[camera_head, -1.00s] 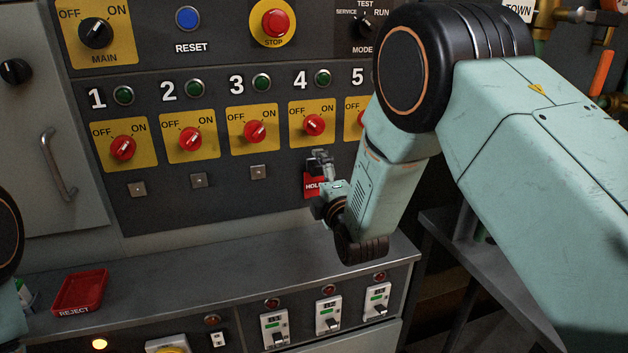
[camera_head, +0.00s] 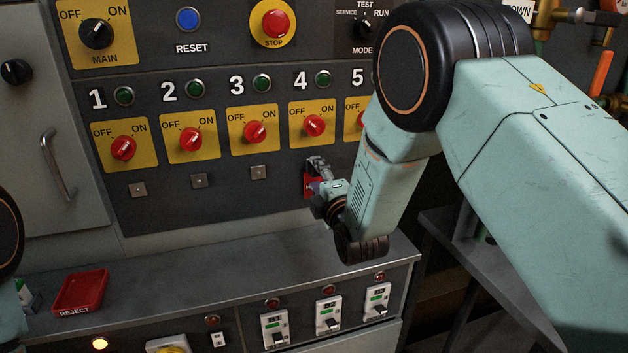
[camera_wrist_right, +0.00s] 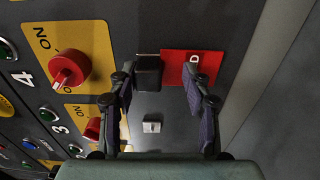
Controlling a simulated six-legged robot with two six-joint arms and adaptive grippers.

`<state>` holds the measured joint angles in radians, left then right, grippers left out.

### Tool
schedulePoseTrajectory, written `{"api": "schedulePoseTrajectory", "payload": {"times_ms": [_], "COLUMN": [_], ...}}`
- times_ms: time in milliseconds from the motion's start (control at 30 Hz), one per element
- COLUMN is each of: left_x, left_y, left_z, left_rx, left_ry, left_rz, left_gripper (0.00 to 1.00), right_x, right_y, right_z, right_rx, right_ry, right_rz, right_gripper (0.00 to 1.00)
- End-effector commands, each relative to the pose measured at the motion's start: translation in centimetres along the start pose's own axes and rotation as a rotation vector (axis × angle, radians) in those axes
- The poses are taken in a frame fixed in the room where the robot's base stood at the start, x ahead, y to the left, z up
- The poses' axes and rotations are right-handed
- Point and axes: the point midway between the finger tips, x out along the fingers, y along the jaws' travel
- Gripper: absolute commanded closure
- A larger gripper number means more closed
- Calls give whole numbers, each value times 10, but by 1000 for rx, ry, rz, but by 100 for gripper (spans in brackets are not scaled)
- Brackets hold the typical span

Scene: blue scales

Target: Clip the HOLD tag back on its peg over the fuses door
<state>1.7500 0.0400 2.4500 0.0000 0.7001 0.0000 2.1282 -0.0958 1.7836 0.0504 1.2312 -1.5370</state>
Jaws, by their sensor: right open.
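The HOLD tag is a small red plate (camera_head: 307,183) on the dark panel below switch 4, mostly covered by my right gripper (camera_head: 317,165). In the right wrist view the red plate (camera_wrist_right: 188,68) shows part of its lettering, with a black clip (camera_wrist_right: 148,72) at its end. My right gripper (camera_wrist_right: 157,78) is open. Its fingers appear on either side of the clip and part of the plate; I cannot tell whether they touch. My left gripper is out of view. No door marked as fuses can be read.
Empty square pegs (camera_head: 259,172) sit below switches 1 to 3. Red knobs (camera_head: 313,125) stick out above them. A grey door with a handle (camera_head: 58,165) is at left. A red REJECT tray (camera_head: 82,291) stands on the ledge (camera_head: 200,290), whose middle is clear.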

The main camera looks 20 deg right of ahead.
Motion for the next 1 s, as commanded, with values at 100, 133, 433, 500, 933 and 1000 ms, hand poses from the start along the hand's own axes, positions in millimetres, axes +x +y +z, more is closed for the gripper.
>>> {"api": "schedulePoseTrajectory", "payload": {"times_ms": [100, 133, 433, 500, 933, 1000], "left_x": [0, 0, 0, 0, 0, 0], "left_y": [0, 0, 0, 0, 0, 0], "left_z": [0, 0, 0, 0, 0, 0], "left_rx": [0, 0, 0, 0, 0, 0], "left_ry": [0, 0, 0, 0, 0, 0], "left_rz": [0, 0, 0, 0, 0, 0], "left_gripper": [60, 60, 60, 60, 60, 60], "right_x": [-1, -1, -2, -2, -1, -1], "right_y": [-3, -3, -7, -8, -5, -4], "right_z": [0, 0, 0, 0, 0, 0], "right_rx": [0, 0, 0, -1, 0, 0], "right_ry": [0, 0, 1, 1, 0, 0], "right_rz": [-8, -8, -16, -19, -12, -9], "right_gripper": [70, 72, 98, 100, 100, 100]}}
